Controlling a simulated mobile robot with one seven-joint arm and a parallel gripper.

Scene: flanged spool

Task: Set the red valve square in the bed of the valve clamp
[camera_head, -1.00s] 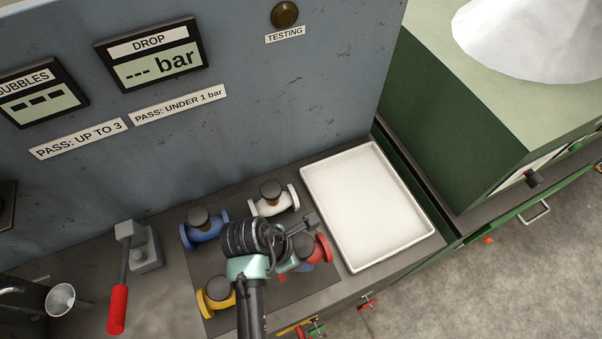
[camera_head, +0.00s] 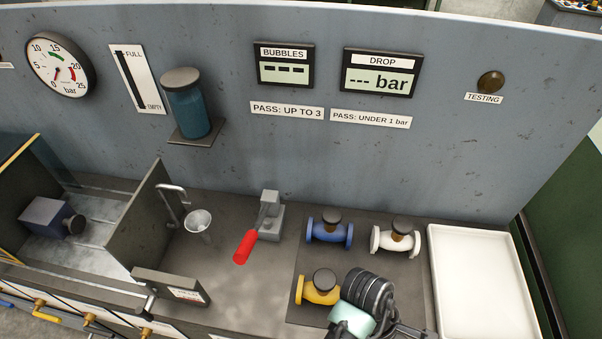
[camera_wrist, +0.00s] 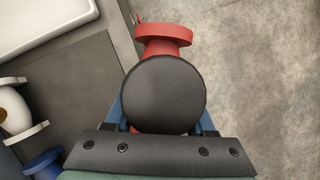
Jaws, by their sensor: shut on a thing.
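The red valve shows in the wrist view as a red flange (camera_wrist: 163,33) and a round black cap (camera_wrist: 163,95). My gripper (camera_wrist: 161,118) is shut on the valve, with a blue finger on each side below the cap. The valve appears over the counter's front edge, with floor beyond it. In the head view my wrist is at the bottom edge and the red valve cannot be seen. A grey block with a red-handled lever (camera_head: 270,218) stands mid-counter. A blue-grey block with a black round end (camera_head: 48,217) sits in the left basin. I cannot tell which is the valve clamp.
Blue (camera_head: 330,229), white (camera_head: 397,238) and yellow (camera_head: 318,289) valves stand on the dark mat (camera_head: 290,300). A white tray (camera_head: 475,275) is to their right. A funnel (camera_head: 198,220), a tap and a small panel (camera_head: 172,287) are left. Counter left of the mat is partly clear.

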